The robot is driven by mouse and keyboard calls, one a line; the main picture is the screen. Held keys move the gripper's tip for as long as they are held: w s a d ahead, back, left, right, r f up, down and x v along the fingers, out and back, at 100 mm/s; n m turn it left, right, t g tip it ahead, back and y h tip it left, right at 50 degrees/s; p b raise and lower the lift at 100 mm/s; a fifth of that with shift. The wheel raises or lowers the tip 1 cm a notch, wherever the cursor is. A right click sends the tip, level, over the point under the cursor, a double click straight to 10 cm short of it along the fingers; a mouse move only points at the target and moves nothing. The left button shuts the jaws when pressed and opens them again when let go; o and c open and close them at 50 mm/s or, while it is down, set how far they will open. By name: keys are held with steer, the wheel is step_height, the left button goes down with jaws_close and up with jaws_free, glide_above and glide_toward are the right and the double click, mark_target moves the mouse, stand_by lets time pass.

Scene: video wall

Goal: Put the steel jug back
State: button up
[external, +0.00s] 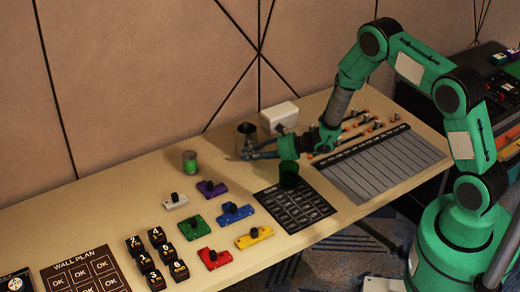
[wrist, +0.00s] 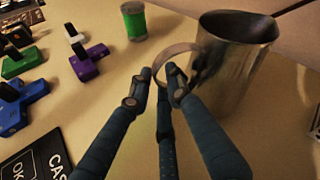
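The steel jug (wrist: 232,58) stands upright on the table with its handle turned toward my fingers. In the external view the jug (external: 247,133) is near the back edge, beside the wall. My gripper (wrist: 160,86) is at the jug's handle (wrist: 166,58), with fingertips on either side of it and a gap between them. The fingers look open, and I see no clear grip on the handle. In the external view my gripper (external: 250,149) reaches in low from the right, close to the jug. The jug's far side is hidden.
A green cup (external: 289,174) stands just in front of my gripper. A white box (external: 279,117) is behind it. A green can (external: 190,161) stands left of the jug. Several coloured blocks and a dark card (external: 295,208) lie nearer the front. Table between can and jug is clear.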

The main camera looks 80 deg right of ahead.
steer(key=shift+r, duration=0.15)
steer(key=shift+r, duration=0.1)
steer(key=p+v, duration=0.2)
steer(key=v, duration=1)
stand_by(0.6)
